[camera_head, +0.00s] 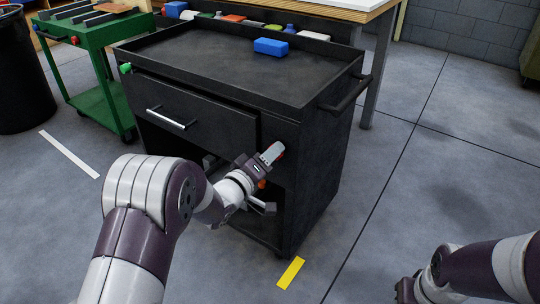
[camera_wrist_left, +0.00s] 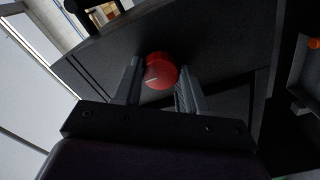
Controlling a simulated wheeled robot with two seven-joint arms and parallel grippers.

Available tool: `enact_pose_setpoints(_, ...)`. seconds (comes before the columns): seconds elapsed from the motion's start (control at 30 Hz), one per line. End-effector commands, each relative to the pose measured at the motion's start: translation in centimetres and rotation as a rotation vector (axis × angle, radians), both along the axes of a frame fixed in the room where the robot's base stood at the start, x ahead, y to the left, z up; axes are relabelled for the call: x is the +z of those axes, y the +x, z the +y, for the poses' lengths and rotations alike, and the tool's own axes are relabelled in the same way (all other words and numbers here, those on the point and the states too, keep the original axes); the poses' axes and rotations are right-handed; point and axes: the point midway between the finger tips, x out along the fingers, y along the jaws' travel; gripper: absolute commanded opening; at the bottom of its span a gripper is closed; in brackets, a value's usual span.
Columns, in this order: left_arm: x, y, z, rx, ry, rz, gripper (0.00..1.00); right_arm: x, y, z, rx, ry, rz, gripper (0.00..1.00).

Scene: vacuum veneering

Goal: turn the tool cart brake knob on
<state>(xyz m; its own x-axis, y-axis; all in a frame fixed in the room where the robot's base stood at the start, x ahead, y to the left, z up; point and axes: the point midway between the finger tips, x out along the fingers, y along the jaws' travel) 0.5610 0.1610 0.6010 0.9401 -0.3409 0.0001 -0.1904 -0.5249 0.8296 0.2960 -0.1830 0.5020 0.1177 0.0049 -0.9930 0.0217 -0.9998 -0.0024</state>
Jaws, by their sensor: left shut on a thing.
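The black tool cart (camera_head: 315,185) stands in the middle of the head view, with a drawer and an open space below it. The round red brake knob (camera_wrist_left: 161,71) is on the cart's dark front panel and bears a pale line mark. My left gripper (camera_head: 273,152) is at the cart's front right, below the drawer level. In the left wrist view its two grey fingers (camera_wrist_left: 161,80) stand on either side of the knob, shut on it. In the head view the gripper hides most of the knob. My right arm shows at the lower right; its fingers cannot be made out.
A blue box (camera_head: 271,46) lies on the cart top. A side handle (camera_head: 345,94) sticks out on the right. A green cart (camera_head: 85,35) and a black bin (camera_head: 22,75) stand at the left. A workbench is behind. Floor at the right is clear.

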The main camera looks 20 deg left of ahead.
Motion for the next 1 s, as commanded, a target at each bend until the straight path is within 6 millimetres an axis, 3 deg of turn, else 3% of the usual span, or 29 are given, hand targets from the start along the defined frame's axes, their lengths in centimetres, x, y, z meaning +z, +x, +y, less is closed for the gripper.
enact_pose_setpoints(0.37,0.1,0.0,0.0,-0.001,0.139,-0.050,0.11,0.6,0.0,0.0,0.000,0.000,0.000,0.48)
enact_pose_setpoints(1.0,0.0,-0.1,-0.1,-0.001,0.699,-0.251,0.11,1.6,0.0,0.0,0.000,0.000,0.000,0.48)
